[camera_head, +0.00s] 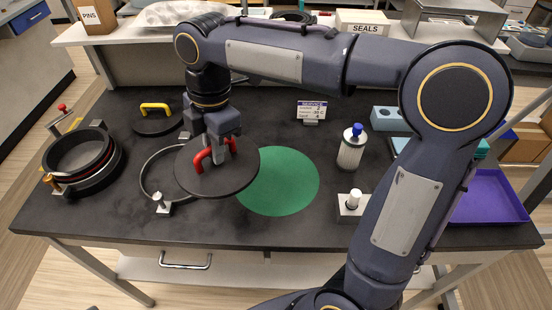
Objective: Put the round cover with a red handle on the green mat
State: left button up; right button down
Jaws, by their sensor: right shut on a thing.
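The round dark cover (236,177) has a red handle (201,161) on top. My right gripper (217,150) comes down from above and is shut on the red handle. The cover appears held above the table, and in the picture it overlaps the left edge of the green mat (283,187). The mat is a flat green disc on the dark table, partly hidden by the cover. The cover also hides part of a metal ring clamp (147,184). My left gripper is not in view.
A round port with a red-lined rim (81,161) stands at the left. A dark cover with a yellow handle (156,107) lies behind it. A white canister with a blue top (351,147), a small block with a white knob (353,203) and a purple tray (490,197) are at the right.

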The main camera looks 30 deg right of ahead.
aim_at(252, 146)
jog(key=d+f, duration=0.1)
jog(key=d, duration=0.1)
jog(key=d+f, duration=0.1)
jog(key=d, duration=0.2)
jog(key=d+f, duration=0.1)
jog(key=d, duration=0.2)
jog(key=shift+f+p, duration=0.1)
jog(key=shift+p, duration=0.2)
jog(key=d+f, duration=0.2)
jog(key=f, duration=0.1)
jog(key=d+f, duration=0.3)
jog(key=shift+w+d, duration=0.1)
jog(key=shift+d+f, duration=0.2)
jog(key=shift+f, duration=1.55)
jog(key=c, duration=1.9)
grip_release()
jog(key=shift+f, duration=0.2)
jog(key=o, duration=0.5)
jog(key=shift+c, duration=0.2)
jog(key=shift+r, duration=0.1)
